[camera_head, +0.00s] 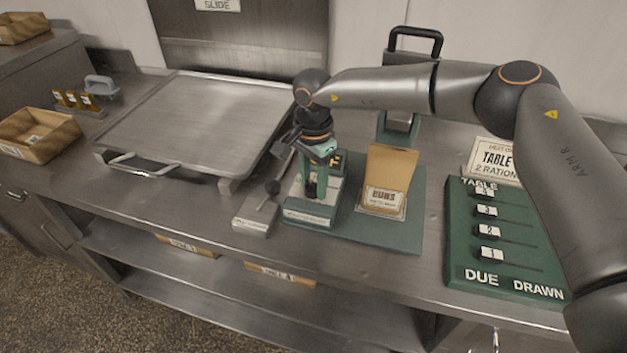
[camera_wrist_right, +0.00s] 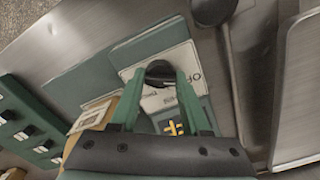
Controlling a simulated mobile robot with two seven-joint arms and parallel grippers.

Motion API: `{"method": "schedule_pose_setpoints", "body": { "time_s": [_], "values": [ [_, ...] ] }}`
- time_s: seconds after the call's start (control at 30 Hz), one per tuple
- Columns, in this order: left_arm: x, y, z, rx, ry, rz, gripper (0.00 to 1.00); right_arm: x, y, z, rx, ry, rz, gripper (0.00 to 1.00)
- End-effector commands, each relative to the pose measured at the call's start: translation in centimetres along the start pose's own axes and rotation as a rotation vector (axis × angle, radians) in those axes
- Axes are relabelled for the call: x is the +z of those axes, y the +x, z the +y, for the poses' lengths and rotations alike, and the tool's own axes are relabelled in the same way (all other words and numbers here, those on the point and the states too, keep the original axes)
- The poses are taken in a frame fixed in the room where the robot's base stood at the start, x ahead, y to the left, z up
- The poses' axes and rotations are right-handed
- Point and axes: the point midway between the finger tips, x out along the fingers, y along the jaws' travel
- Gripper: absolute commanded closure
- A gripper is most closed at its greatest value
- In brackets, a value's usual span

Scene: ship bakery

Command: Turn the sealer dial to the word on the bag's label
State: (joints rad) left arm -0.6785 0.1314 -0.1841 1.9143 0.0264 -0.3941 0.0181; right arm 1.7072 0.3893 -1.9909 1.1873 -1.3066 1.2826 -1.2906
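The sealer (camera_head: 308,212) is a green and cream unit with a black dial (camera_wrist_right: 160,73) on its face. My right gripper (camera_head: 312,178) comes down over the sealer from above. In the right wrist view its two green fingers (camera_wrist_right: 160,85) stand apart, one on each side of the dial, and the dial fills the gap at their tips. I cannot tell whether they press on it. The dial's words are partly hidden and unreadable. A tan bag (camera_head: 391,165) stands right of the sealer, its pale label (camera_head: 384,200) too small to read surely. My left gripper is out of view.
A small lever box (camera_head: 255,214) stands left of the sealer. A large metal tray (camera_head: 195,120) lies further left. A green board (camera_head: 505,240) with numbered sliders is at the right, below a table sign (camera_head: 494,160). A black-handled device (camera_head: 400,115) stands behind the bag.

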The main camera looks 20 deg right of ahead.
Motion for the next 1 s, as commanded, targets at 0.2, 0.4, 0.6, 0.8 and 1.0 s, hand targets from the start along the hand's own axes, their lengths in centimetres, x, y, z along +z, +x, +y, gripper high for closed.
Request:
{"method": "schedule_pose_setpoints", "body": {
  "time_s": [0.2, 0.4, 0.6, 0.8, 1.0],
  "values": [
    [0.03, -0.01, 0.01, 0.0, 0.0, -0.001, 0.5, -0.01, -0.03, 0.02, 0.001, 0.0, 0.0, 0.83],
    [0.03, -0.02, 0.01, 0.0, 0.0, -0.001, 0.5, -0.02, -0.03, 0.03, 0.001, 0.0, 0.0, 1.0],
    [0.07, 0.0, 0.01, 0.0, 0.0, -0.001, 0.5, -0.02, -0.03, 0.02, 0.001, 0.008, 0.0, 1.0],
    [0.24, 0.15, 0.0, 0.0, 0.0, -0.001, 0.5, -0.06, 0.02, 0.03, 0.001, 0.063, 0.001, 1.0],
    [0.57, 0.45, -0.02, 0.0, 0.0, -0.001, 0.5, -0.07, 0.1, 0.03, 0.001, 0.193, 0.0, 1.0]
  ]
}}
